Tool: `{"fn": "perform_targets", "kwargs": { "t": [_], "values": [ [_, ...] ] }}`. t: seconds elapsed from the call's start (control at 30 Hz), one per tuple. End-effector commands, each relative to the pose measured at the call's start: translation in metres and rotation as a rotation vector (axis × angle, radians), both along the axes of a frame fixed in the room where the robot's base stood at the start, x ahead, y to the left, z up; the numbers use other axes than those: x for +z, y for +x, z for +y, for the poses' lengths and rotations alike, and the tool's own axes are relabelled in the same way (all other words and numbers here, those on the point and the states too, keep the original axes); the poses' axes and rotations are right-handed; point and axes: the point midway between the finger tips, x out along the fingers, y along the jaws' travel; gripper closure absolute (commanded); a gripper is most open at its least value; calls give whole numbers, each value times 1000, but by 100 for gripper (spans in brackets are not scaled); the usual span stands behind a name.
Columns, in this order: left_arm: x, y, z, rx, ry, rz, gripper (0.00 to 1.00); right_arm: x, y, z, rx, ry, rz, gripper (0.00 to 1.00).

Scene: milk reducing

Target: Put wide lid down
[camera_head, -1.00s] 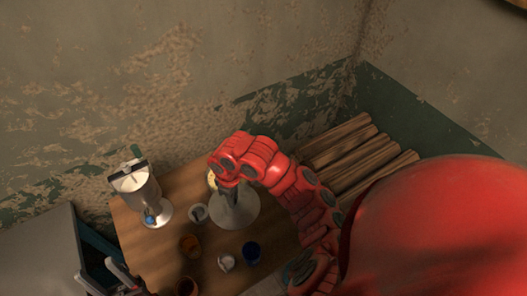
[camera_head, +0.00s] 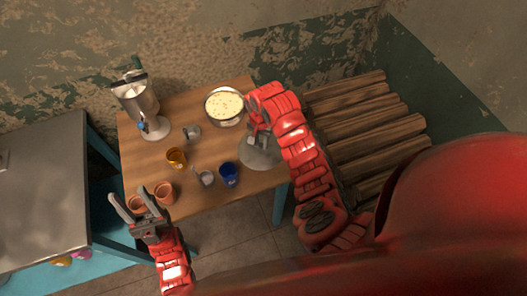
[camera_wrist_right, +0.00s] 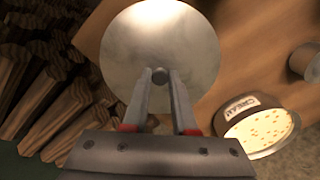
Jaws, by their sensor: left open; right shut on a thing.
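The wide lid is a round grey metal disc with a small knob (camera_head: 262,155) at the table's right edge in the head view. It fills the upper middle of the right wrist view (camera_wrist_right: 155,35). My right gripper (camera_head: 258,130) is shut on its knob, fingers pointing at it (camera_wrist_right: 160,78). I cannot tell whether the lid touches the table. The round pot labelled cream (camera_head: 224,106) stands uncovered with pale, speckled contents, left of the lid; it also shows in the right wrist view (camera_wrist_right: 258,126). My left gripper (camera_head: 138,206) is open and empty near the front-left table corner.
The wooden table (camera_head: 200,205) also bears a metal dispenser (camera_head: 140,106), a grey cup (camera_head: 192,132), an amber cup (camera_head: 176,158), a blue cup (camera_head: 229,174), a small light cup (camera_head: 206,178) and clay pots (camera_head: 164,193). A log bench (camera_head: 365,130) stands right; a grey-topped cabinet (camera_head: 45,180) left.

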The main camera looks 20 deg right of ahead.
Motion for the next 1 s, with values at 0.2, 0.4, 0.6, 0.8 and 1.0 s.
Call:
{"fn": "perform_targets", "kwargs": {
  "t": [0.2, 0.4, 0.6, 0.8, 1.0],
  "values": [
    [9, 0, 0, 0, 0, 0, 50, -12, 0, 0, 2, 0, 1, 100],
    [18, 0, 0, 0, 0, 0, 50, -31, 0, 1, 2, 2, 2, 100],
    [21, 0, 0, 0, 0, 0, 50, -45, 0, 0, 3, -1, -1, 100],
    [20, 0, 0, 0, 0, 0, 50, -46, 1, 0, 3, 0, -3, 100],
    [18, 0, 0, 0, 0, 0, 50, -48, 1, 0, 4, 0, -3, 60]
  ]
}}
